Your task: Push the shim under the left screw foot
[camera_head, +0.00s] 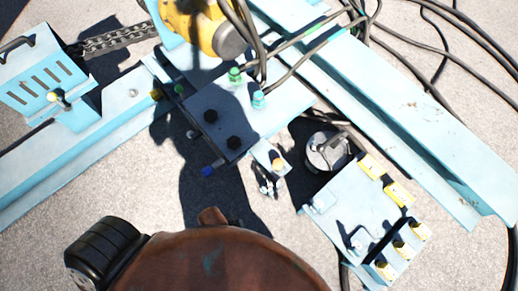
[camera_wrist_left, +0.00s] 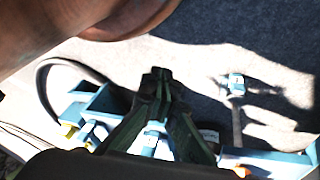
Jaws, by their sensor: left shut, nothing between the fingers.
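My left gripper (camera_wrist_left: 160,78) shows in the left wrist view as two dark fingers, tips together, with nothing between them. Blue metalwork lies behind and beside the fingers. A thin rod with a blue end (camera_wrist_left: 236,85) stands out over dark ground to the right of the fingertips, apart from them. A small blue bracket (camera_head: 268,157) is at that plate's lower right. I cannot tell the shim or the left screw foot for sure. My right gripper is not visible.
Blue beams (camera_head: 400,105) cross the head view, with a yellow motor (camera_head: 190,22) and chain (camera_head: 115,40). A blue box with yellow labels (camera_head: 345,205) sits at lower right. A large brown rounded part (camera_head: 220,265) blocks the bottom. Cables (camera_head: 440,55) lie at upper right.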

